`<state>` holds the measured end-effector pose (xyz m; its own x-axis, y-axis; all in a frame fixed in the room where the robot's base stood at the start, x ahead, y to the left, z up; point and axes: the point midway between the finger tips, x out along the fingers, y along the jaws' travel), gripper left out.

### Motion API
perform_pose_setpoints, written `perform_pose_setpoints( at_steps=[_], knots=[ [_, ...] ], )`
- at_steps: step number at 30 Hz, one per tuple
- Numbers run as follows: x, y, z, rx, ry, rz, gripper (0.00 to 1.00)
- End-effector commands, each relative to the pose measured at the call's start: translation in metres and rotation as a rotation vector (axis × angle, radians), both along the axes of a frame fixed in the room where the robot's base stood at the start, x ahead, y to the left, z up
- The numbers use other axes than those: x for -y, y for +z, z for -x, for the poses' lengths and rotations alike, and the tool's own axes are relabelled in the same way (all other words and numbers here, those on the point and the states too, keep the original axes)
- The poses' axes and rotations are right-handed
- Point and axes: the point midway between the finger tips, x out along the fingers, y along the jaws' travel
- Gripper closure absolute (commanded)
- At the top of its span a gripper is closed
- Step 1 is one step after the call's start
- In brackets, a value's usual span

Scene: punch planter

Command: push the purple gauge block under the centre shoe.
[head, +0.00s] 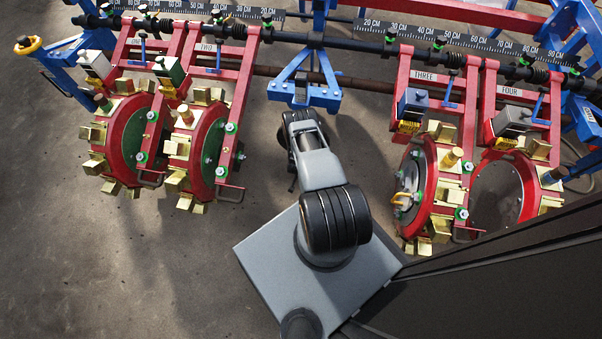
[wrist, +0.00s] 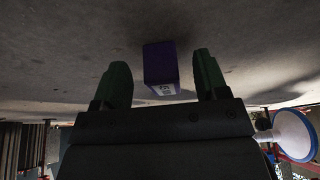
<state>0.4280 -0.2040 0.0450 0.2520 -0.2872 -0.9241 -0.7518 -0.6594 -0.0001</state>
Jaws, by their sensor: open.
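The purple gauge block (wrist: 161,66) shows in the wrist view, with a pale marked label on its lower face. It appears on the grey ground, between the lines of my two green fingers, with a visible gap on each side. My gripper (wrist: 160,59) is open and holds nothing. In the head view my arm hides the block, and I cannot make out the fingers there. A blue bracket (head: 304,92) hangs at the middle of the planter, just beyond the end of my arm. I cannot clearly tell the centre shoe in either view.
Red-framed wheel units ONE and TWO (head: 203,150) stand at left, THREE (head: 424,190) and FOUR (head: 505,180) at right. A long toolbar with a scale (head: 440,37) crosses the back. Open ground (head: 120,265) lies at lower left. A white disc (wrist: 294,135) shows in the wrist view.

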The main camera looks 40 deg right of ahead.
Motion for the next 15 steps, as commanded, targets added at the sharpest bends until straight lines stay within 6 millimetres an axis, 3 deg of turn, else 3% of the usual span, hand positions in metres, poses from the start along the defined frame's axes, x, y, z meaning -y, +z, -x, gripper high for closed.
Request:
perform_pose_setpoints(
  at_steps=[4, 15],
  knots=[
    [0.0032, -0.0114, -0.0030, 0.001, 0.000, 0.001, 0.33],
    [0.0046, -0.0143, -0.0043, 0.000, 0.001, 0.000, 0.33]
  ],
)
